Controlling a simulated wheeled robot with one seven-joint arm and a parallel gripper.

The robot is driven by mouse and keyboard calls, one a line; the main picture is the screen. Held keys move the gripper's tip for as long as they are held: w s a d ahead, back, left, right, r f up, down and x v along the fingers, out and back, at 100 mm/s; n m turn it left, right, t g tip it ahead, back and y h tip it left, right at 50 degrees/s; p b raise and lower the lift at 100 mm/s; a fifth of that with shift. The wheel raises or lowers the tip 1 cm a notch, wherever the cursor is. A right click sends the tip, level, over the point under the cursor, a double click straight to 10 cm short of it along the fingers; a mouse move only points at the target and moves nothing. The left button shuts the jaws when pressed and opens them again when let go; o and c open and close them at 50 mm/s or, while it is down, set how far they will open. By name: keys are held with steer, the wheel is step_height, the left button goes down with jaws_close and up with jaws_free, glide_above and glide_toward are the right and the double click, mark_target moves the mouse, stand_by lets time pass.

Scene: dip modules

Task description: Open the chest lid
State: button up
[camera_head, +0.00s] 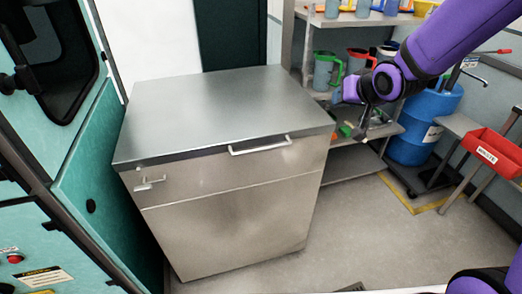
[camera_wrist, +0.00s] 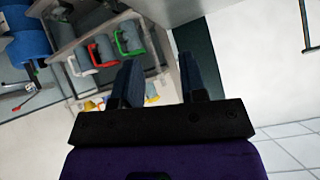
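The chest is a brushed steel box (camera_head: 230,225) standing on the floor in the head view. Its lid (camera_head: 215,105) is flat and closed. A bar handle (camera_head: 260,146) sits along the lid's front edge, and a small latch (camera_head: 150,183) is at the front left. My gripper (camera_head: 366,112) is in the air to the right of the chest, apart from it and from the handle. In the wrist view my gripper (camera_wrist: 163,75) has its two dark fingers spread, with nothing seen between them. I cannot clearly make out the chest in the wrist view.
Shelves (camera_head: 355,165) with jugs stand behind my gripper, right of the chest. A blue barrel (camera_head: 425,120) and a red bin (camera_head: 492,152) are farther right. A teal cabinet (camera_head: 85,190) stands close on the chest's left. The floor (camera_head: 350,235) right of the chest is clear.

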steer(key=w+a+f+y, duration=0.35)
steer(key=a+f, duration=0.25)
steer(key=f, duration=0.2)
steer(key=m+t+y, duration=0.6)
steer(key=m+y, duration=0.1)
steer(key=m, duration=0.3)
glide_toward(260, 149)
steer(key=shift+h, duration=0.25)
steer(key=x, duration=1)
steer(key=shift+w+a+f, duration=0.1)
jaws_close()
